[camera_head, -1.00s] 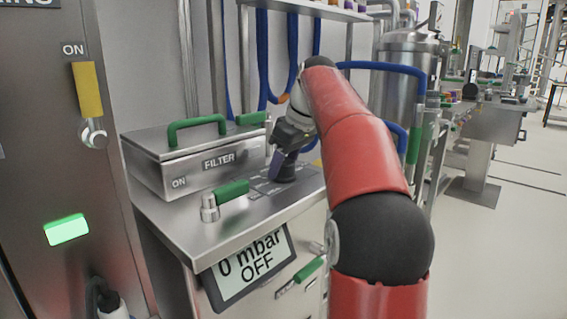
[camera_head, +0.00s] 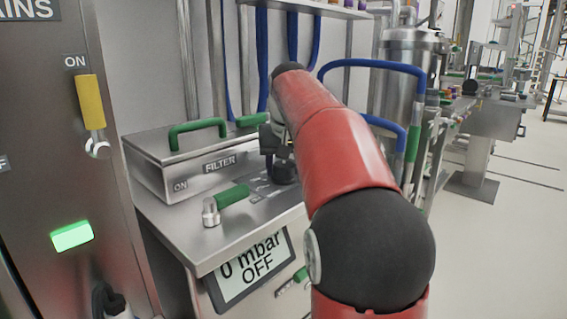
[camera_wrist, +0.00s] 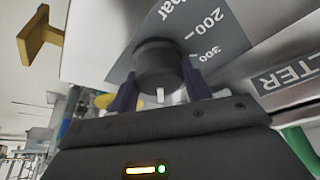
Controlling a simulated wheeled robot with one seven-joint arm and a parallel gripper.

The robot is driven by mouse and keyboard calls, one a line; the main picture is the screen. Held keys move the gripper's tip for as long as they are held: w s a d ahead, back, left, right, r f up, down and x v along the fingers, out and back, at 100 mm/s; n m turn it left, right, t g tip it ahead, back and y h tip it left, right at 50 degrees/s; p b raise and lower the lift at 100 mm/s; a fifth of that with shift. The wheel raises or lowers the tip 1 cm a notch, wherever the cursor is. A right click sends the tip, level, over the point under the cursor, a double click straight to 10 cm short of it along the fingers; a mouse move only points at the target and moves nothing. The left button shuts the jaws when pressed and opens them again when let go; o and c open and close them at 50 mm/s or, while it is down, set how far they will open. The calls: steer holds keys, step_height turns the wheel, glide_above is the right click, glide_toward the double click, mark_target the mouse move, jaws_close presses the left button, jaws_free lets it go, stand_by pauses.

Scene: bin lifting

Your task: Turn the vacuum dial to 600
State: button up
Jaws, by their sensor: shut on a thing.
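The black round vacuum dial (camera_head: 285,173) sits on the steel bench top right of the filter box. In the wrist view the dial (camera_wrist: 157,55) stands between the two purple fingers of my gripper (camera_wrist: 160,74), which is shut on it. A white pointer mark on the dial faces the gripper body. The printed scale (camera_wrist: 203,30) shows "200" and "300"; no 600 mark is readable. In the head view my gripper (camera_head: 281,158) is at the dial, mostly hidden behind my arm. The display (camera_head: 251,268) below the bench edge reads "0 mbar OFF".
The filter box (camera_head: 190,163) with green handles stands left of the dial. A green-handled valve (camera_head: 225,200) lies in front of it on the bench. A steel cabinet with a yellow switch (camera_head: 90,102) is at the left. Blue hoses (camera_head: 262,60) hang behind.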

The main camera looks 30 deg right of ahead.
steer(key=m+h, duration=0.1)
steer(key=m, duration=0.2)
steer(key=m+g+h, duration=0.1)
steer(key=m, duration=0.2)
steer(key=shift+m, duration=0.3)
stand_by(0.4)
steer(key=o, duration=1)
steer(key=v, duration=0.7)
steer(key=shift+a+r, duration=0.15)
steer(key=shift+r, duration=0.25)
